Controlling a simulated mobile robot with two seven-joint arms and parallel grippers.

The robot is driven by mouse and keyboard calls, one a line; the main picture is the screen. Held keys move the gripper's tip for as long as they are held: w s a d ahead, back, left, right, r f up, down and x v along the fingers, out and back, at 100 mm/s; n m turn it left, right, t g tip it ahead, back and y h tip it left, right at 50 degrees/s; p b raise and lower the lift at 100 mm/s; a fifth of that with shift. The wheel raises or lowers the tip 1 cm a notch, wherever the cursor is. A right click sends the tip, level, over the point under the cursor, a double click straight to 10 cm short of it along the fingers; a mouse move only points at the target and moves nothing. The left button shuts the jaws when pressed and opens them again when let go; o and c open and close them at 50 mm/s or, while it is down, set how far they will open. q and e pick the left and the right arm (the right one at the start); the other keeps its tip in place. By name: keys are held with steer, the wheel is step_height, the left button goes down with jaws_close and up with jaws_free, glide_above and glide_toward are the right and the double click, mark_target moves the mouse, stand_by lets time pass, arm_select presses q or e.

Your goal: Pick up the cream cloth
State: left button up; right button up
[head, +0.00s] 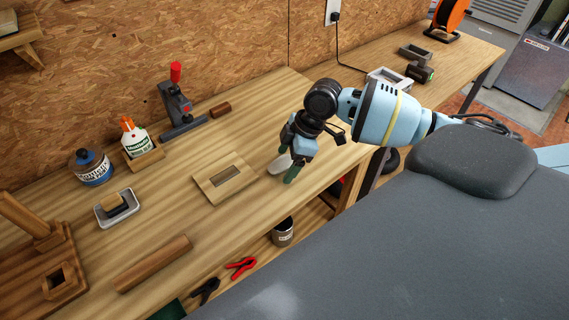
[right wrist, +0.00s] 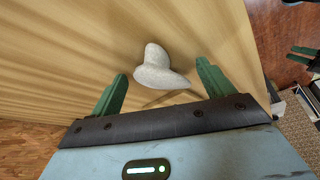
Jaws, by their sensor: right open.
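The cream cloth (right wrist: 160,70) is a small pale, crumpled lump on the wooden workbench. In the right wrist view it lies between and just beyond the two green fingertips, with clear space on both sides. In the head view the cloth (head: 281,165) shows only partly, behind my right gripper's fingers. My right gripper (head: 287,165) points down over the bench near its front edge. It also shows in the right wrist view (right wrist: 160,85), open and empty.
A wooden block with a slot (head: 207,189) lies left of my right gripper. A can (head: 283,236) and clamps (head: 241,268) sit below the bench top.

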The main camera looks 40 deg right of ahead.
mark_target(281, 164)
steer(key=c, duration=1)
steer(key=shift+r, duration=0.5)
steer(key=r, duration=0.2)
steer(key=shift+s+a+r, duration=0.15)
steer(key=shift+s+r, duration=0.2)
steer(key=s+a, duration=0.2)
steer(key=s, duration=0.2)
steer(key=s+a+r, duration=0.1)
steer(key=s+a, duration=0.1)
steer(key=s, duration=0.3)
steer(key=s+a, duration=0.2)
steer(key=s, duration=0.2)
steer(key=shift+s+a+r, duration=0.15)
steer(key=shift+s+a, duration=0.2)
steer(key=shift+c, duration=0.2)
